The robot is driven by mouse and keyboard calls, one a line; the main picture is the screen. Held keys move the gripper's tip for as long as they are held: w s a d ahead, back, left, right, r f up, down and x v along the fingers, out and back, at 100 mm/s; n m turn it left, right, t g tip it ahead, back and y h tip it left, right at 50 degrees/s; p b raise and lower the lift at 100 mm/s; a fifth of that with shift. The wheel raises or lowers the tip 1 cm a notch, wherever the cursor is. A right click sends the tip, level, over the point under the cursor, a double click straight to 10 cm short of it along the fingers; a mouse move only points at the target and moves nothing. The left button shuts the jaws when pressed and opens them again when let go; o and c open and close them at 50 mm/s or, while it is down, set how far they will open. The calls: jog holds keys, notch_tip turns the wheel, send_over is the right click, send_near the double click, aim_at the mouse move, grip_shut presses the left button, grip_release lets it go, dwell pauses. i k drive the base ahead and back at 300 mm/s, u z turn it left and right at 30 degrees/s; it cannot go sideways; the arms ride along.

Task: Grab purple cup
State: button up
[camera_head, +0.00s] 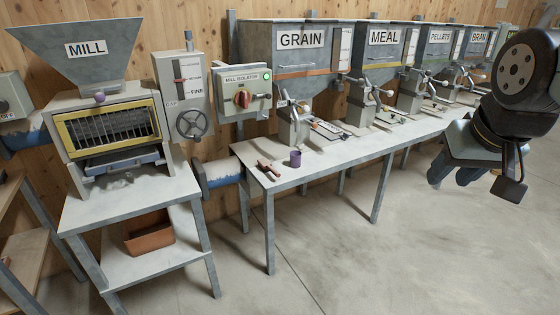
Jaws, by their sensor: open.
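The small purple cup (295,159) stands upright near the left front part of the long grey table (340,155), below the GRAIN hopper. My gripper (474,178) hangs in the air at the right side of the picture, well to the right of the cup and apart from it. It is open, and I see nothing held in it. Its fingertips are partly hidden by its own body.
A brown scoop-like tool (268,170) lies just left of the cup. The GRAIN hopper (300,50) and its outlet (290,120) stand behind. The mill (110,130) is on a separate stand at left. The floor (350,265) in front is clear.

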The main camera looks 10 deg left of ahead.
aim_at(295, 155)
jog(key=u, duration=0.15)
jog(key=i, duration=1)
jog(key=z, duration=0.1)
